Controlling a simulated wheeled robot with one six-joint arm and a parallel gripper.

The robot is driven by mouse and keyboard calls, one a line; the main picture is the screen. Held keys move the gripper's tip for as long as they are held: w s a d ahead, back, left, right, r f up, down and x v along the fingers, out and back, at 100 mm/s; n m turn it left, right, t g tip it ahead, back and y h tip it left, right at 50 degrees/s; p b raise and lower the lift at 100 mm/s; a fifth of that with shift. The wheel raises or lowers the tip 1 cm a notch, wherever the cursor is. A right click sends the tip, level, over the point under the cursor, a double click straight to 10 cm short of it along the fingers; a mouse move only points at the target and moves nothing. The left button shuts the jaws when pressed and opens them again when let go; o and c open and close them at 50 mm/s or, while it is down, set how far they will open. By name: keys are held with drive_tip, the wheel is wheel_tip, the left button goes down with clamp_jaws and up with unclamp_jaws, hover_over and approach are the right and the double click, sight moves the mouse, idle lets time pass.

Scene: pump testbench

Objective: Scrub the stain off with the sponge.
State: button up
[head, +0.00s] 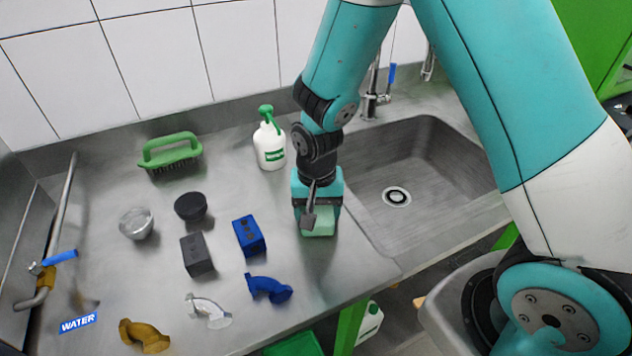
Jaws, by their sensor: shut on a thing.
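My gripper (314,212) points down over the steel worktop, just left of the sink. It is shut on a pale green sponge (319,224), which shows below and between the fingers. I cannot tell whether the sponge touches the worktop. No clear stain shows; a faint brownish smudge (82,300) lies on the steel at the lower left, above the WATER label, and I cannot tell if it is a stain or a reflection. The steel directly under the sponge and gripper is hidden.
The sink (425,185) is right.

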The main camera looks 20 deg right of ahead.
drive_tip(key=r, duration=0.1)
drive_tip(key=r+p, duration=0.2)
drive_tip(key=r, duration=0.1)
drive_tip(key=shift+w+a, duration=0.1)
drive_tip(key=shift+a, duration=0.15)
drive_tip(key=shift+r+p, duration=1.65)
drive_tip(key=shift+r, duration=0.25)
